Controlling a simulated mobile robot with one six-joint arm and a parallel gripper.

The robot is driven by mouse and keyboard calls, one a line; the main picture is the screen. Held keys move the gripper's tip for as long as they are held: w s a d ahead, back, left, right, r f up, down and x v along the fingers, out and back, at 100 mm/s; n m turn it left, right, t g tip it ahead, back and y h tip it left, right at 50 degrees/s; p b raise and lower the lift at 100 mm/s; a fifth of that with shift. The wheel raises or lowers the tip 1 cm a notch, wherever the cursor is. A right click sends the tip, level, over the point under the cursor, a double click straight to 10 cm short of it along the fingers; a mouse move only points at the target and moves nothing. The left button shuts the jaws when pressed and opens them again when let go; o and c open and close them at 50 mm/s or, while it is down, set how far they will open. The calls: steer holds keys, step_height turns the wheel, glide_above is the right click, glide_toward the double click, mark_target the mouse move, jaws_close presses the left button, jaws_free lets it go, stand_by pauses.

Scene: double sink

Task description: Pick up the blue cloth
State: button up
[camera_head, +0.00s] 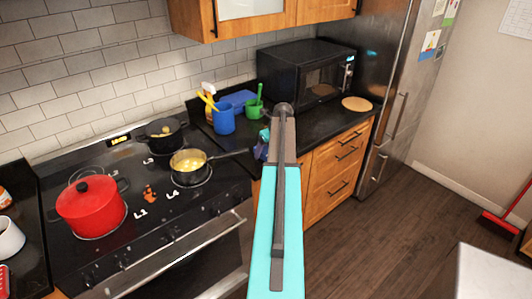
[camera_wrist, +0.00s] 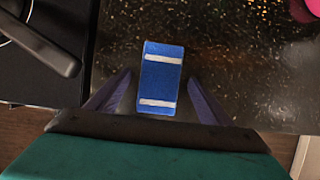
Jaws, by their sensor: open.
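The blue cloth (camera_wrist: 163,85) has two white stripes and lies on the dark speckled counter near its front edge in the wrist view. My gripper (camera_wrist: 160,76) is open, with one purple finger to the left of the cloth and the other to the right. Gaps show between the cloth and both fingers; I cannot tell how far above the counter the fingers are. In the head view my gripper (camera_head: 262,149) shows partly beside my teal arm over the counter's front edge, and I cannot make out the cloth there.
A pan (camera_head: 189,166) on the stove points its handle toward my gripper. A blue cup (camera_head: 224,120), a green cup (camera_head: 253,109) and a microwave (camera_head: 306,74) stand behind. A round board (camera_head: 356,104) lies at the right. Bare counter surrounds the cloth's right side.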

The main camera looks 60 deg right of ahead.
mark_target(265, 149)
stand_by(0.5)
steer(key=c, duration=1.2)
steer(key=shift+r, duration=0.1)
steer(key=shift+r+b, duration=1.1)
steer(key=shift+r, duration=0.45)
steer(key=s+a+b, duration=0.1)
steer(key=s+a, duration=0.2)
steer(key=s, duration=0.1)
steer(key=s+a+r+b, duration=0.1)
steer(key=s+a+b, duration=0.1)
steer(key=s+a, duration=0.1)
steer(key=s+a+b, duration=0.1)
steer(key=s+a, duration=0.2)
steer(key=s, duration=0.3)
steer(key=shift+a+r+b, duration=0.15)
steer(key=shift+r+b, duration=0.25)
